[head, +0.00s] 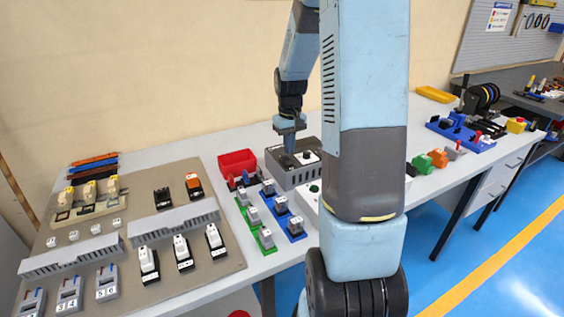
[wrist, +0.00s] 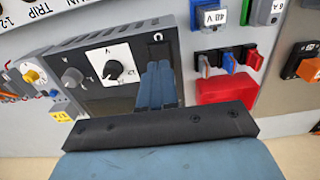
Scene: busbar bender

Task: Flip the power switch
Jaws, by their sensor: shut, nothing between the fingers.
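A grey box (head: 290,178) with a dark top panel stands on the bench, and it also shows in the wrist view (wrist: 172,42). My gripper (head: 290,150) is shut and empty, pointing down over the left part of this panel. In the wrist view its blue fingertips (wrist: 158,66) are together, over or against the panel beside a black rotary knob (wrist: 113,69) on a white plate. A small black part (wrist: 157,50) shows just past the fingertips, partly hidden by them. I cannot tell whether it is the power switch, or whether the fingers touch it.
A red bin (head: 237,162) stands beside the box. Blue and green stands with grey blocks (head: 281,205) are in front. A brown board (head: 120,230) with several switches and grey ducts fills the left. Orange and green blocks (head: 438,158) lie to the right. My arm hides part of the bench.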

